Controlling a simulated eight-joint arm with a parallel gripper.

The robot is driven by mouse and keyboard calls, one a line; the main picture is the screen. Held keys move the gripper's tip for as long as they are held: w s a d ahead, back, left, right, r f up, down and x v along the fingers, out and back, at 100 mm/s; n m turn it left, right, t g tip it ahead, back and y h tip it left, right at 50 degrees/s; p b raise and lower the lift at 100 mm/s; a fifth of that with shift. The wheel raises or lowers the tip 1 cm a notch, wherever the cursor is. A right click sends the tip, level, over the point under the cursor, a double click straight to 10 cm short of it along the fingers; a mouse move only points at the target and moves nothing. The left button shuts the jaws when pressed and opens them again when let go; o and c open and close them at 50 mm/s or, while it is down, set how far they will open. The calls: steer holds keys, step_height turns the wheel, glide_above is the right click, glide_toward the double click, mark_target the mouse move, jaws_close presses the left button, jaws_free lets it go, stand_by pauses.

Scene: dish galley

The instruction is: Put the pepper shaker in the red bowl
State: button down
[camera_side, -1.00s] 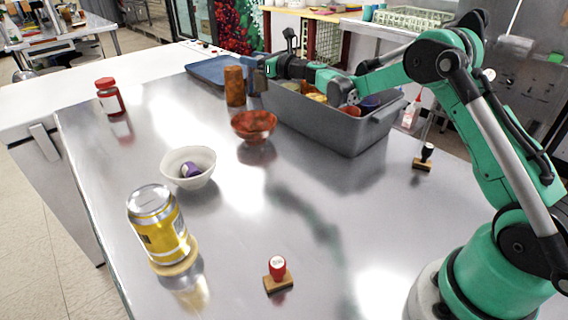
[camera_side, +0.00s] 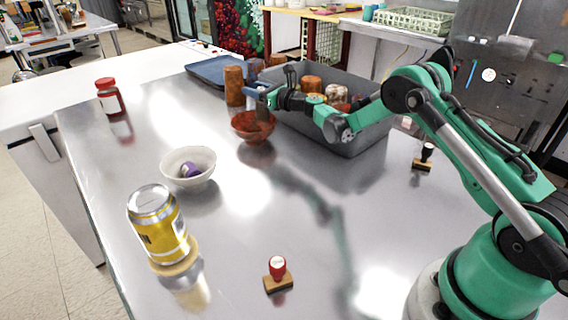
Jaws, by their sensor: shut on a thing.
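The red bowl (camera_side: 246,133) stands upright on the steel table, right of the white bowl. My gripper (camera_side: 258,97) is directly above the red bowl, its fingers near the rim. It is shut on a small dark thing (camera_side: 262,108), mostly hidden by the fingers and bowl. I take this to be the pepper shaker, but its shape is not clear. I cannot tell whether it touches the bowl.
A brown cylinder (camera_side: 234,86) stands just behind the red bowl. A grey bin (camera_side: 352,140) with several items is at the right. A white bowl (camera_side: 190,173) holds a purple thing. A yellow can (camera_side: 158,228), red-lidded jar (camera_side: 109,97) and stamps stand apart. The table's middle is clear.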

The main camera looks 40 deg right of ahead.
steer(key=shift+f, duration=0.35)
steer(key=shift+c, duration=2)
jaws_free()
